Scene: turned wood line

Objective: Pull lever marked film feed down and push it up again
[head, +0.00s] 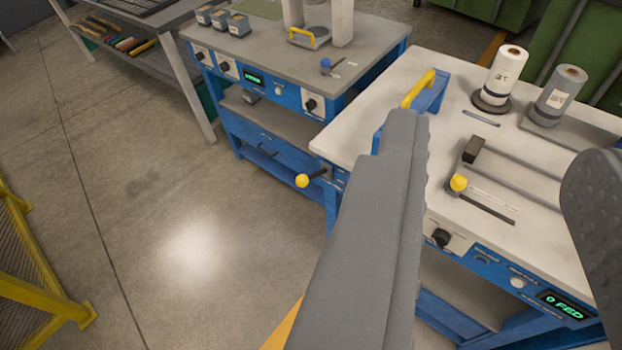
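A lever with a yellow ball knob (303,181) and a short dark arm sticks out from the left side of the right-hand bench (370,135). A second yellow knob (459,183) stands on that bench's top beside a dark slot with a pale label strip. The label is too small to read, so I cannot tell which is marked film feed. My gripper (495,145) is open and empty, its grey fingers wide apart in the foreground. The left finger hides part of the bench's front and left side. Neither finger visibly touches a knob.
Two film rolls (505,70) (560,92) stand at the bench's back. A yellow-handled blue part (424,90) is at its rear left. A green display (565,305) reads "0 FED". Another blue bench (290,90) stands behind left. Floor at left is clear up to a yellow fence (40,290).

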